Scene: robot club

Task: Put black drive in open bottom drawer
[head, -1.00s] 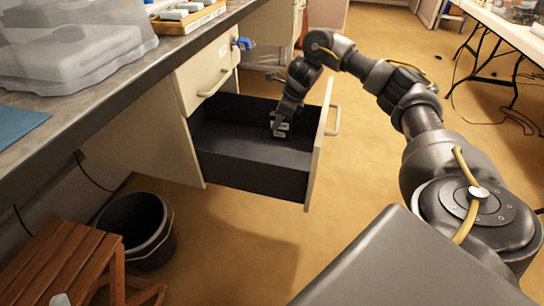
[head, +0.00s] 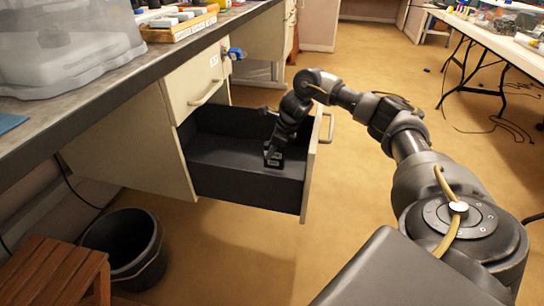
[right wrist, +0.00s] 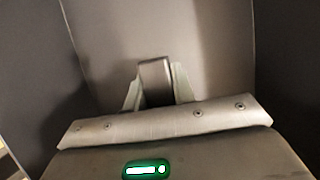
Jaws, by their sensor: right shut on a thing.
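The bottom drawer (head: 248,188) of the desk is pulled open, with a dark interior and a cream front with a handle. My right gripper (head: 273,157) reaches down inside it, near the drawer front. In the right wrist view the gripper (right wrist: 156,92) is shut on a small dark block, the black drive (right wrist: 155,75), held between pale fingers with the drawer floor (right wrist: 215,45) behind it. Whether the drive touches the floor I cannot tell. In the head view the drive is hard to tell from the dark fingers. My left gripper is not in view.
A shut upper drawer (head: 198,88) with a blue object (head: 235,54) at its edge sits above the open one. The desktop (head: 105,80) overhangs at left, carrying a clear plastic bin (head: 65,50). A black bucket (head: 125,245) and wooden stool (head: 50,270) stand on the floor.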

